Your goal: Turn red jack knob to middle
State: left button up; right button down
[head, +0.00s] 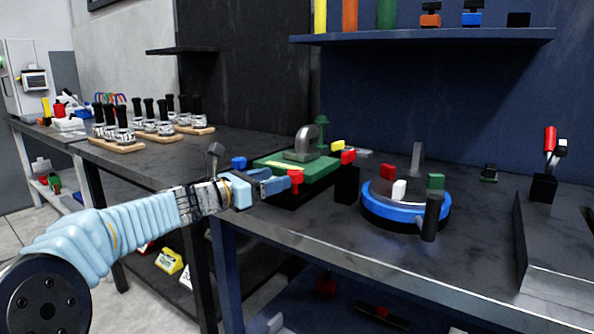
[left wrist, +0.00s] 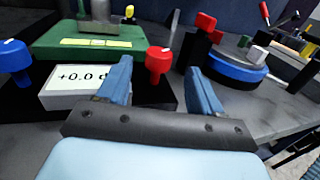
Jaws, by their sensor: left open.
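The red knob (head: 296,177) is at the front of the tilting positioner with the green plate (head: 270,163). In the left wrist view the red knob (left wrist: 158,60) stands upright, with a white mark on its top. My left gripper (head: 272,184) reaches in from the left and is open. In the left wrist view its two blue fingers (left wrist: 159,68) lie on either side of the knob, with visible gaps. I cannot tell how far the tips reach along it. A display (left wrist: 75,80) reading "+0.0 d", partly hidden by a finger, is left of the knob. My right gripper is out of view.
A blue knob (head: 239,162) is at the positioner's left. A yellow knob (head: 337,146) and a red piece (head: 348,156) stand behind right. A blue turntable (head: 376,208) with colored blocks is to the right. Bare tabletop (head: 330,225) lies in front.

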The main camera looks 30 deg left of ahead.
aim_at(295, 171)
pick_arm(q)
jog(key=p+x, duration=0.1)
jog(key=x, duration=0.6)
jog(key=shift+w, duration=0.2)
jog(key=shift+f, duration=0.1)
jog(key=c, duration=0.9)
